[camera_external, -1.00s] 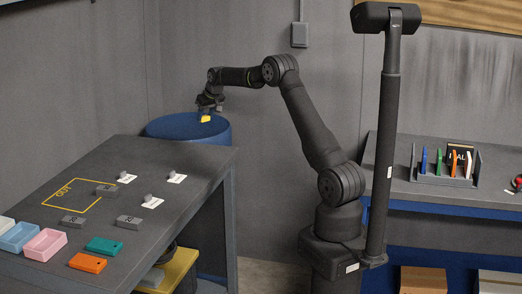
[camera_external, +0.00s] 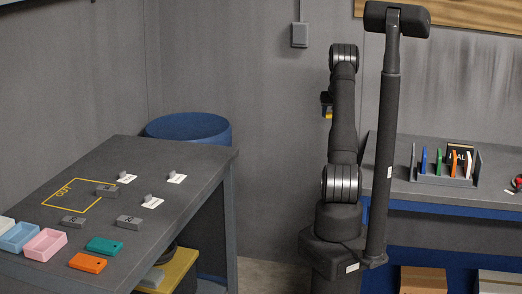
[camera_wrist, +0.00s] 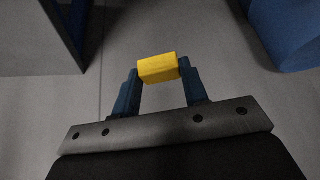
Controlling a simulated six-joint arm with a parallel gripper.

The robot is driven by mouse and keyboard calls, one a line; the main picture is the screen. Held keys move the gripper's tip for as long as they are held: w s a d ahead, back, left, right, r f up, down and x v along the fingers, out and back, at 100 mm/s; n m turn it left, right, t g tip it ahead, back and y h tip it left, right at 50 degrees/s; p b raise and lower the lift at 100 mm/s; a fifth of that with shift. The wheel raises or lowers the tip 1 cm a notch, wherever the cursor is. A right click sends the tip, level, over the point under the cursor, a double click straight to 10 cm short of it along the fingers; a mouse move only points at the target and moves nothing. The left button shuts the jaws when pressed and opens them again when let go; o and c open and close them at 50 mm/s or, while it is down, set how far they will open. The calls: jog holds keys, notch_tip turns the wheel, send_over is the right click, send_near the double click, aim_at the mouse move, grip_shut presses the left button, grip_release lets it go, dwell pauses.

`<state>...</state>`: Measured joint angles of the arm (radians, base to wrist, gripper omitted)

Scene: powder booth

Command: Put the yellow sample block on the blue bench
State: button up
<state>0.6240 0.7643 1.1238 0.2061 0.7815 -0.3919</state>
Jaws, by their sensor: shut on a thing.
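The yellow sample block (camera_wrist: 158,68) is held between the two blue fingertips of my gripper (camera_wrist: 160,76) in the wrist view, with floor below it. In the external view my gripper (camera_external: 326,104) is mostly hidden behind my arm, and a bit of the yellow block (camera_external: 329,115) shows under it, up in the air before the grey wall. A bench with blue edging and a blue front (camera_external: 455,210) stands at the right; its top is grey.
A rack (camera_external: 445,178) with several coloured upright pieces stands on the right bench. A grey table (camera_external: 150,230) at the left bears trays, blocks and white cards. A blue drum (camera_external: 188,127) stands behind it. Cardboard boxes (camera_external: 422,279) are under the right bench.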

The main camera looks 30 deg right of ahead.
jog(key=s+d+m+h, duration=0.1)
jog(key=s+d+m, duration=0.1)
jog(key=s+d, duration=0.75)
jog(key=s+d+f+m+g+h, duration=0.1)
jog(key=s+d, duration=0.4)
jog(key=s, duration=0.9)
jog(key=s+d+m+h, duration=0.1)
jog(key=s+d+m, duration=0.1)
jog(key=s+d, duration=0.7)
send_over(398, 152)
jog(key=s+a, duration=0.2)
jog(key=shift+y, duration=0.3)
jog(key=f, duration=0.7)
jog(key=shift+w+d+f, duration=0.15)
jog(key=shift+w, duration=0.1)
jog(key=shift+w+f, duration=0.1)
jog(key=shift+f, duration=1.95)
jog(key=shift+f, duration=0.2)
jog(key=o, duration=1)
